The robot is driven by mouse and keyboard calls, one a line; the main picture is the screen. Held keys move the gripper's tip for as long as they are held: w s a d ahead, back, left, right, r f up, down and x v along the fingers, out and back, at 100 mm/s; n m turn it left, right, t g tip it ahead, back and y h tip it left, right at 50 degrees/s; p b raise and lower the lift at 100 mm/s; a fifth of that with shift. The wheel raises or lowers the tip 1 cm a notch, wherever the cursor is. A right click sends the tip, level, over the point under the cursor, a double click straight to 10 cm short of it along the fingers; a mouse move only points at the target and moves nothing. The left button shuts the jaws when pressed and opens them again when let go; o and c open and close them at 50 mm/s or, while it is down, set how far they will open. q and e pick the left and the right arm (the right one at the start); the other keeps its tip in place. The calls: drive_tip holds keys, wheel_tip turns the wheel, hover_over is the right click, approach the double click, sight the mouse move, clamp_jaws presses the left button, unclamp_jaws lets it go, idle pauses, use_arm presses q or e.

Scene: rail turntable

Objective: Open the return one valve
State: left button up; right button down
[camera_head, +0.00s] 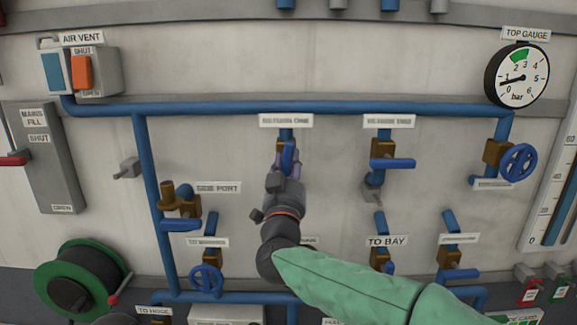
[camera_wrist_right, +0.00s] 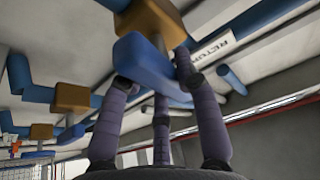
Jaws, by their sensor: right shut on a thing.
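The return one valve is a brass body with a blue lever under its blurred label (camera_head: 285,121), on a short drop from the blue top pipe. In the head view my right gripper (camera_head: 286,162) is at this lever and hides most of it. In the right wrist view the fingers (camera_wrist_right: 160,90) close around the blue lever (camera_wrist_right: 145,62), below the brass body (camera_wrist_right: 150,18). A label starting "RETUR" (camera_wrist_right: 215,48) shows beside it. The lever's exact angle is hard to tell.
A neighbouring valve (camera_head: 385,150) to the right has its blue lever crosswise. Below are the TO BAY valve (camera_head: 381,257) and a blue handwheel (camera_head: 206,279). The top gauge (camera_head: 517,75) reads near 1 bar. A hose reel (camera_head: 80,280) stands at lower left.

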drive_tip(key=shift+f, duration=0.1)
idle(0.4)
drive_tip(key=c, duration=0.9)
unclamp_jaws()
drive_tip(key=shift+w, duration=0.1)
drive_tip(key=v, duration=1.2)
drive_tip(key=shift+d, duration=0.15)
